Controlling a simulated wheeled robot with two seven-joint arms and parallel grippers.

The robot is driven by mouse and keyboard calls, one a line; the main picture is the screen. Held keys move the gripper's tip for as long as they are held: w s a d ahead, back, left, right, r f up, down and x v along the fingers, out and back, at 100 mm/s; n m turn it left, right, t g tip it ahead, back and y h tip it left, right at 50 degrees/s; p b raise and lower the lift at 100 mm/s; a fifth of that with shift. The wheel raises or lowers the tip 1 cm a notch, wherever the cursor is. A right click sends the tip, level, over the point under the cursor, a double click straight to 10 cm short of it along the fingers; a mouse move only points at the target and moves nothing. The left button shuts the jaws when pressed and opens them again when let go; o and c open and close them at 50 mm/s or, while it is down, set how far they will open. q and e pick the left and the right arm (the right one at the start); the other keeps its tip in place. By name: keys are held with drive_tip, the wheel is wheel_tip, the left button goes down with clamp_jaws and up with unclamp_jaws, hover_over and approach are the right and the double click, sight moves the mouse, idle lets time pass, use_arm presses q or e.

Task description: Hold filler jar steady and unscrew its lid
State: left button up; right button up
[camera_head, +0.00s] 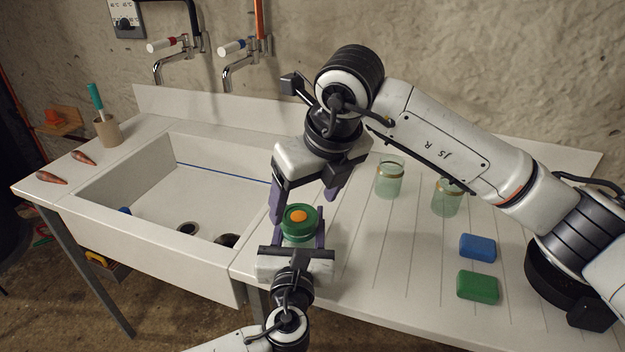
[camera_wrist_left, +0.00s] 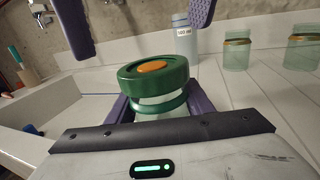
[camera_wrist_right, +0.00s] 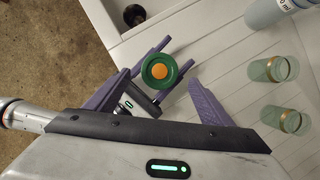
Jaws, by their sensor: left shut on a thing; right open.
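The filler jar (camera_wrist_left: 158,105) is upright, with a green lid (camera_head: 299,217) that has an orange centre. My left gripper (camera_head: 298,238) is shut on the jar below the lid, near the counter's front edge beside the sink. My right gripper (camera_head: 303,206) is open above the lid, with its fingers pointing down. In the right wrist view the lid (camera_wrist_right: 159,71) shows between the two spread right fingers, not visibly touched by them. In the left wrist view the right fingers hang above and behind the lid. Most of the jar's body is hidden by the lid and left gripper.
Two open glass jars with gold rims (camera_head: 389,178) (camera_head: 447,198) stand on the ribbed counter (camera_head: 385,262) to the right. A blue block (camera_head: 478,247) and a green block (camera_head: 478,286) lie there too. A bottle (camera_wrist_left: 181,40) stands behind the lid. The sink (camera_head: 215,165) is left.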

sight(301, 215)
drive_tip(key=shift+x, duration=1.9)
drive_tip(key=c, duration=1.3)
drive_tip(key=shift+o, duration=0.2)
drive_tip(key=n, duration=0.2)
drive_tip(key=n+g+y, duration=0.1)
drive_tip(key=n, duration=0.1)
drive_tip(key=shift+w+d, duration=0.1)
drive_tip(key=shift+d, duration=0.1)
drive_tip(key=shift+n, duration=0.3)
drive_tip(key=n+g, duration=0.1)
drive_tip(key=n, duration=0.1)
drive_tip(key=n+g+y, duration=0.1)
drive_tip(key=n, duration=0.1)
drive_tip(key=shift+w+d+n, duration=0.1)
drive_tip(key=shift+w+n, duration=0.1)
drive_tip(key=shift+n, duration=0.1)
drive_tip(key=n, duration=0.2)
drive_tip(key=n+g, duration=0.1)
drive_tip(key=n, duration=0.1)
drive_tip(key=shift+w+n+g, duration=0.2)
drive_tip(key=shift+n+g, duration=0.1)
